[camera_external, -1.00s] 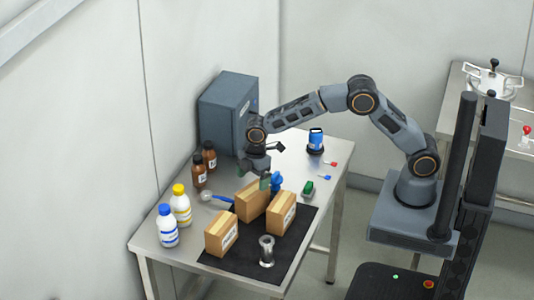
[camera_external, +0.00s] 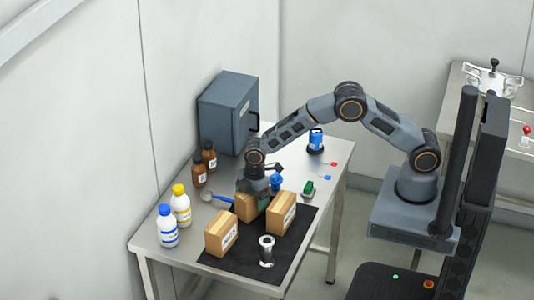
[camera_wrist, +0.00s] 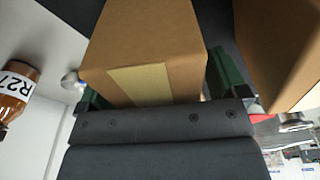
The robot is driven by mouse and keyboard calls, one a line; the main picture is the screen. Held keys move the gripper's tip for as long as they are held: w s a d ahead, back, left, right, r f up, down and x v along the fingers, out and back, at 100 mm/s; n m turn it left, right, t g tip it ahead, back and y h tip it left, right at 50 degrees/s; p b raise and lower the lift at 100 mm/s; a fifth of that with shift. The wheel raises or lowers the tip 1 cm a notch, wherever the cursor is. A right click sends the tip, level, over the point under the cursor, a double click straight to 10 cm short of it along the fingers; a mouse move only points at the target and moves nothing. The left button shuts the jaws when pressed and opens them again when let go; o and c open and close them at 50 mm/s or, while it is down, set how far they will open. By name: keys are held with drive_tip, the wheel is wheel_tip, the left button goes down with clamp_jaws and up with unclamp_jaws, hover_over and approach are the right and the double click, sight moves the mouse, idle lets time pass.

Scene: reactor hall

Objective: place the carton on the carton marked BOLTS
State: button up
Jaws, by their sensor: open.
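Three brown cartons stand on a black mat. The back carton (camera_external: 245,206) is partly hidden by my gripper (camera_external: 256,198), which is lowered over it. In the wrist view this carton (camera_wrist: 145,45) fills the space between the open green fingers of my gripper (camera_wrist: 158,88), one on each side. The front-left carton (camera_external: 221,233) has a white label with dark print, too small to read surely. The right carton (camera_external: 281,213) also has a white label that I cannot read; a carton shows at the right of the wrist view (camera_wrist: 280,50). I cannot tell which is marked BOLTS.
A metal spool-shaped part (camera_external: 266,251) stands on the mat's front (camera_external: 236,265). White bottles (camera_external: 168,226) and brown bottles (camera_external: 199,171) line the left. A blue object (camera_external: 277,182) stands close behind the cartons. A grey cabinet (camera_external: 222,112) is at the back.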

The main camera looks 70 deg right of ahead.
drive_tip(key=shift+c, duration=0.2)
drive_tip(key=c, duration=1.2)
